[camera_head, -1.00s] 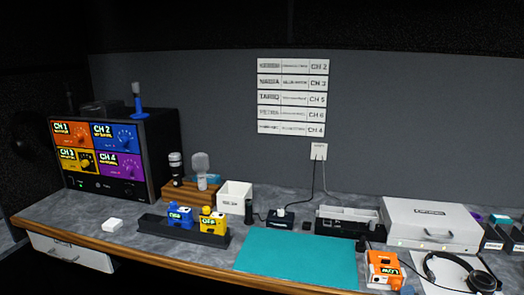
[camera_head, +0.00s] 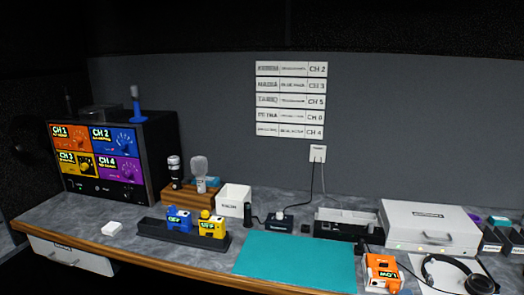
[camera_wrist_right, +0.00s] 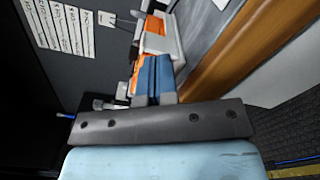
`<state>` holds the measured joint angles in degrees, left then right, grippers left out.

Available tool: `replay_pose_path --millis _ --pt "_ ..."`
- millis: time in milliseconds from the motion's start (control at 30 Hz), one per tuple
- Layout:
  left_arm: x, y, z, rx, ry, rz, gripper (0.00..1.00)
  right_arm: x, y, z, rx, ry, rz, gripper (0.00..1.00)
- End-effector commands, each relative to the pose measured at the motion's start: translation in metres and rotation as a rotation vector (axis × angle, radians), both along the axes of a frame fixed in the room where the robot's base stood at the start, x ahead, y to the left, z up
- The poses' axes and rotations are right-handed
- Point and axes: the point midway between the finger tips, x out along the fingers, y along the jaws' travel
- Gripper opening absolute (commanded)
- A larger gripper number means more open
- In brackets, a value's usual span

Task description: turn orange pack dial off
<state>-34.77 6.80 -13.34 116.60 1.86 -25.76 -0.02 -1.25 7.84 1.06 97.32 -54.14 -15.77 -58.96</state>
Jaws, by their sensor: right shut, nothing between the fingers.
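The orange pack (camera_head: 381,272) lies on the desk at the front right in the head view, beside the teal mat. A dark label on its front seems to read LOW, and a small orange knob shows at its lower right. In the right wrist view my right gripper (camera_wrist_right: 153,62) shows blue fingers close together, shut and empty. An orange and white object (camera_wrist_right: 154,28) is just beyond the fingers, probably the pack. I cannot tell whether they touch.
The teal mat (camera_head: 296,259) is clear. Headphones (camera_head: 455,272) lie right of the pack. A white case (camera_head: 428,212) stands behind it. A dark rack (camera_head: 150,239) holds blue and yellow packs. The wooden desk edge (camera_wrist_right: 220,60) runs close by in the wrist view.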

Motion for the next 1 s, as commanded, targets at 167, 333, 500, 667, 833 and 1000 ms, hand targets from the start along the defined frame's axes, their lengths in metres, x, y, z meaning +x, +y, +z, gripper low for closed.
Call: replay_pose_path --millis 167,333,500,667,833,1000 --pt "-0.001 0.0 0.003 0.002 0.002 -0.001 0.43 0.009 0.007 0.026 0.002 -0.04 0.014 0.0" --pt "-0.002 0.001 0.001 0.008 0.005 -0.006 0.43 0.009 0.009 0.026 0.002 -0.039 0.015 0.0" --pt "-0.003 0.003 0.0 0.014 0.005 -0.01 0.43 0.009 0.009 0.025 0.003 -0.039 0.016 0.0" --pt "-0.003 0.003 0.001 0.014 0.005 -0.01 0.43 0.009 0.009 0.026 0.003 -0.04 0.016 0.0" --pt "-0.002 0.002 0.007 0.011 0.002 -0.008 0.43 0.008 0.005 0.03 0.002 -0.04 0.016 0.0" --pt "-0.001 0.002 0.011 0.007 -0.002 -0.006 0.43 0.003 0.003 0.03 0.003 -0.039 0.015 0.0"
